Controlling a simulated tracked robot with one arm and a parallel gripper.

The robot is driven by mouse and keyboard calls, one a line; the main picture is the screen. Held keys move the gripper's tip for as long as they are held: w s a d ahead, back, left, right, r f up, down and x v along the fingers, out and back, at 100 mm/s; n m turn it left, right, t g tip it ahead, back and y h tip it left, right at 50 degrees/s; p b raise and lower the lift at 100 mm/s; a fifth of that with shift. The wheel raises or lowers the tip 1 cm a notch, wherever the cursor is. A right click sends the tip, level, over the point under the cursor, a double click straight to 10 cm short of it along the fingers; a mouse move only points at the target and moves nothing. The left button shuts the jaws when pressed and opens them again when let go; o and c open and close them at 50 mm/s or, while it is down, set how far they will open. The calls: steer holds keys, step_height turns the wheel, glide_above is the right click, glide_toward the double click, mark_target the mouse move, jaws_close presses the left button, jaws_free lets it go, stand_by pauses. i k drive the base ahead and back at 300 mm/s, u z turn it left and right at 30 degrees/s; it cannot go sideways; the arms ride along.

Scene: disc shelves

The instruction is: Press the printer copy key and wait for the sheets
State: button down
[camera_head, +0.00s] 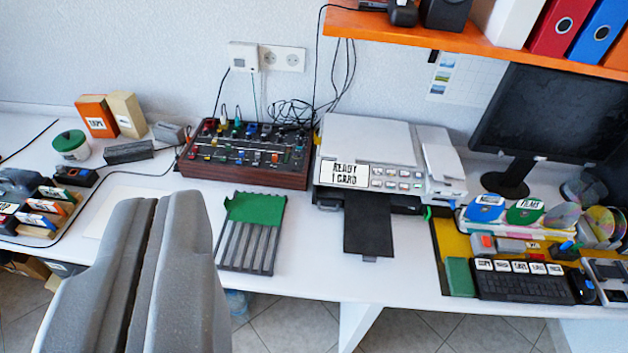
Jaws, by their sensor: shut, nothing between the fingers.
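The printer (368,145) stands at the back middle of the white desk. Its display (344,173) reads "READY 1 CARD". A panel of small keys (397,179) is to the right of the display, some with coloured tops; which one is the copy key is too small to tell. The dark output tray (368,222) sticks out at the front with no sheet visible on it. My gripper (160,195) is shut and empty at the lower left, in front of the desk and well apart from the printer.
A mixing console (245,153) stands left of the printer, with a green and grey slotted rack (250,232) in front. A monitor (545,115), a keyboard (520,283) and disc stacks fill the right. An orange shelf (450,35) overhangs the back. Bare desk lies beside the output tray.

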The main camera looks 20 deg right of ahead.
mark_target(374, 183)
steer(key=u, duration=0.25)
steer(key=i, duration=0.1)
steer(key=u, duration=2.35)
steer(key=k, duration=1.7)
steer(key=z, duration=1.6)
steer(key=i, duration=0.65)
steer(key=z, duration=0.1)
